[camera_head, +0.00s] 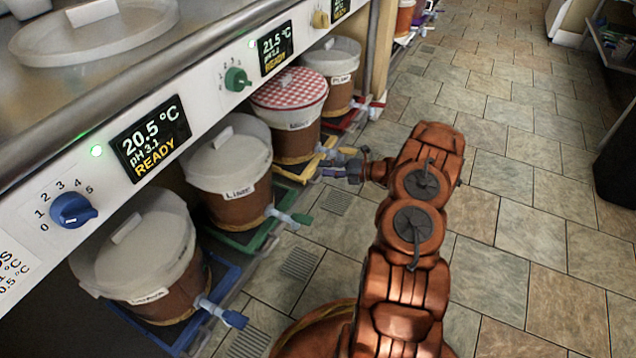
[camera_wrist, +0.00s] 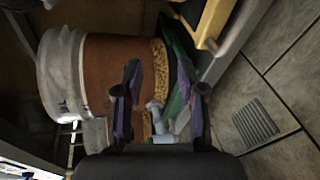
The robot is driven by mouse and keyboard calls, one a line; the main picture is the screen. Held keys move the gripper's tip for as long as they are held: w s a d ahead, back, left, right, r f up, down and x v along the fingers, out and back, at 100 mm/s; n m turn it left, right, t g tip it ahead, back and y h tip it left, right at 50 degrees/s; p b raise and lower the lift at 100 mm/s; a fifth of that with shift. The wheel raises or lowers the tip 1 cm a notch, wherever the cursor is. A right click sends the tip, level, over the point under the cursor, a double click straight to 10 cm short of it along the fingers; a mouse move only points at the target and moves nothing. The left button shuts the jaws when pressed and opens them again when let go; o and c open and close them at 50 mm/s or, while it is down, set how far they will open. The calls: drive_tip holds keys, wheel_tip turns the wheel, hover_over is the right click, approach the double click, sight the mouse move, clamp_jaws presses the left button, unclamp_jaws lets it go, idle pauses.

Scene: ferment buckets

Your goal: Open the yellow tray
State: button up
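The yellow tray (camera_head: 290,174) lies low under the counter, beneath a brown bucket with a red checked cover (camera_head: 290,95). A yellow tap (camera_head: 327,153) sticks out from that bucket. In the wrist view the yellow tray (camera_wrist: 214,24) shows only as a corner at the top right. My gripper (camera_head: 345,166) is beside the tray's front, near the tap; I cannot tell if it touches either. In the wrist view my gripper (camera_wrist: 162,102) has its purple-padded fingers apart, with a pale tap (camera_wrist: 158,122) and part of the green tray seen between or beyond them.
The green tray (camera_head: 262,236) and blue tray (camera_head: 215,273) hold lidded buckets nearer me; a red tray (camera_head: 350,120) is farther along. Their taps stick out toward the aisle. The counter panel with knobs and displays overhangs the buckets. Tiled floor (camera_head: 510,230) is clear to the right.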

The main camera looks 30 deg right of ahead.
drive_tip(key=d+f+m+t+h+b, duration=0.2)
drive_tip(key=d+f+m, duration=0.25)
drive_tip(key=f, duration=0.35)
drive_tip(key=shift+n, duration=0.45)
drive_tip(key=shift+b+x, duration=1.5)
drive_tip(key=shift+x, duration=1.9)
drive_tip(key=shift+f, duration=0.1)
clamp_jaws()
